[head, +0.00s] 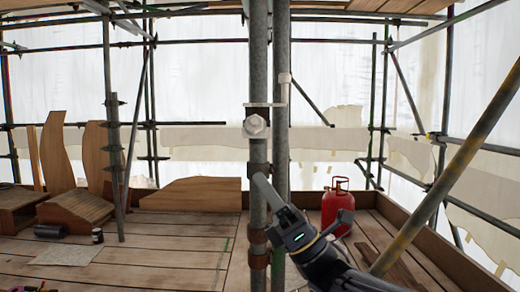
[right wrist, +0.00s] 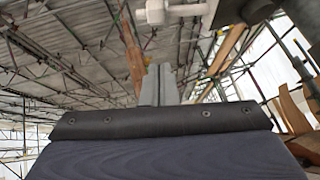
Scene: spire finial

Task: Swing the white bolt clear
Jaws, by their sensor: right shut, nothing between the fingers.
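A pale white bolt assembly sits on the two upright grey poles in the head view. Its round nut-like end (head: 255,126) faces me on the left pole, below a thin flat plate (head: 265,105). A slim white upright piece (head: 284,90) stands at the plate's right end. My right gripper (head: 261,180) is shut and empty, its fingertips in front of the left pole, below the nut-like end and apart from it. In the right wrist view the closed fingers (right wrist: 159,85) point up, and a white cylindrical part (right wrist: 155,12) shows beyond them at the top edge. My left gripper is not in view.
A red gas cylinder (head: 336,208) stands right of the poles. A diagonal yellowish pole (head: 440,185) crosses at right. Wooden boxes (head: 75,210) and boards lie left. Plank floor between is mostly clear.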

